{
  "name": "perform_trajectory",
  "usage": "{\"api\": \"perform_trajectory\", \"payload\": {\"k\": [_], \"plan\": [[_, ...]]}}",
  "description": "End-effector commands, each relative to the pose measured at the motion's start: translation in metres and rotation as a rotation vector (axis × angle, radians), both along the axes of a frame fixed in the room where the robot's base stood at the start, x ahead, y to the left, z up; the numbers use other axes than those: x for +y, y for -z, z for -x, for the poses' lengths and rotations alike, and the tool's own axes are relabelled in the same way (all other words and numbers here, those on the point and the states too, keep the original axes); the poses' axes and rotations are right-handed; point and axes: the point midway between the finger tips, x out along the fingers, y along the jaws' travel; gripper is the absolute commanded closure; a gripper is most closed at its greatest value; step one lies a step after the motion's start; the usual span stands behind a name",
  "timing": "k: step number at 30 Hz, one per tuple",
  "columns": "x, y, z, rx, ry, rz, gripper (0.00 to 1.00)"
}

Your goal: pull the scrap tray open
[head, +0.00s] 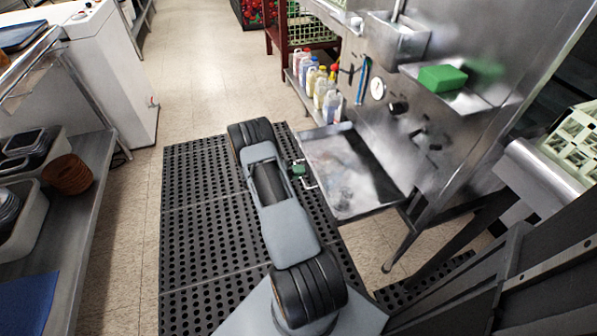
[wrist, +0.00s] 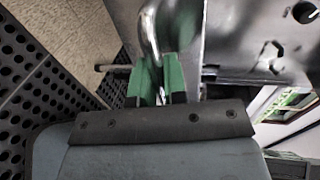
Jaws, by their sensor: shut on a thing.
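The scrap tray (head: 352,180) is a shallow metal tray low on the steel machine. It stands out from the machine's front, with its stained inside open to view. Its bar handle (head: 309,185) is on the tray's left side in the head view. My gripper (head: 301,171) is at this handle, with green fingertips. In the wrist view, the curved metal handle (wrist: 150,32) runs between the green fingers of my gripper (wrist: 160,78), which are shut on it. The fingers hide part of the handle.
A black perforated mat (head: 200,200) covers the floor beside the tray. Several bottles (head: 321,88) stand on a low shelf behind it. A green sponge (head: 442,78) lies on a ledge above. A counter with bins (head: 30,225) is at the left. The tiled aisle beyond the mat is clear.

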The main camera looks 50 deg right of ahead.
Motion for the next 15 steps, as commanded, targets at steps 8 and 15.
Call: {"api": "perform_trajectory", "payload": {"k": [8,15], "plan": [[0.0004,-0.0003,-0.0013,-0.002,-0.004,0.0,0.72],[0.0001,-0.0002,-0.0005,-0.001,-0.002,0.001,0.64]]}}
